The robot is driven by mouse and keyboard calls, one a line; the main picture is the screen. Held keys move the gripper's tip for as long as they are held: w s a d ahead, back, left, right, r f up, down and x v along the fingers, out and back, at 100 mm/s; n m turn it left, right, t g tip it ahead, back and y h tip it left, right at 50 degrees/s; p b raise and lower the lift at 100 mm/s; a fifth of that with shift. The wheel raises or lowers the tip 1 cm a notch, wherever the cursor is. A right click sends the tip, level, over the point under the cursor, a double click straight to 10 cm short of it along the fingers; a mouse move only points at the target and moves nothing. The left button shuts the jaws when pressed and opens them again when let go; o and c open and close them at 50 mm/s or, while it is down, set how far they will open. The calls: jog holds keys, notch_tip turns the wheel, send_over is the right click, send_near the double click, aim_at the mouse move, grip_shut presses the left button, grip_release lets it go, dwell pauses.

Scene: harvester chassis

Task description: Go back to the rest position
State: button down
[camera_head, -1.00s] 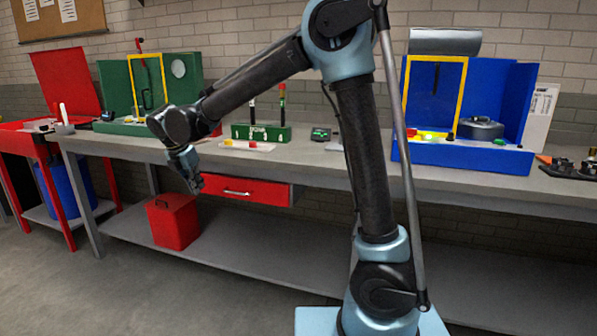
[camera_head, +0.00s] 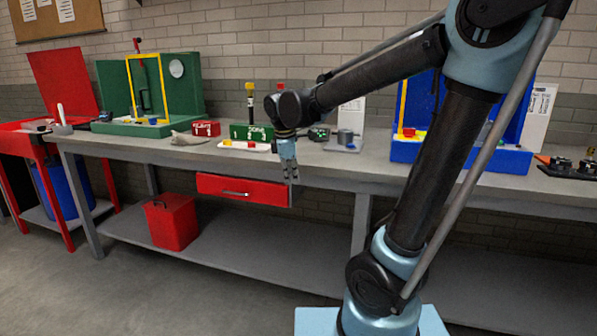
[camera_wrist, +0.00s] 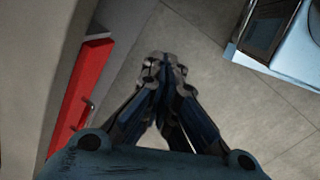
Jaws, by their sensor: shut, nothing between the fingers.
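My gripper (camera_head: 292,178) hangs pointing down in front of the bench's front edge, beside the right end of the red drawer (camera_head: 243,188). In the wrist view my gripper (camera_wrist: 165,68) has its fingertips together with nothing between them. Below the fingertips there is only grey floor. The red drawer front with its handle also shows at the left of the wrist view (camera_wrist: 80,95).
The grey workbench (camera_head: 330,165) runs across the scene. On it stand a green station (camera_head: 185,85), a red box (camera_head: 206,129), a green box (camera_head: 243,132) and a blue station (camera_head: 460,160). A red bin (camera_head: 172,222) stands on the lower shelf. The floor in front is clear.

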jog(key=s+d+f+m, duration=0.2)
jog(key=s+d+m, duration=0.2)
jog(key=d, duration=0.3)
jog(key=s+d+f+m, duration=0.2)
jog(key=s+d+m, duration=0.3)
jog(key=d, duration=0.3)
jog(key=s+d+f+m+y, duration=0.1)
jog(key=s+d+f+m, duration=0.5)
jog(key=s+f+m, duration=0.3)
jog(key=shift+s+d+f, duration=0.15)
jog(key=shift+s, duration=0.3)
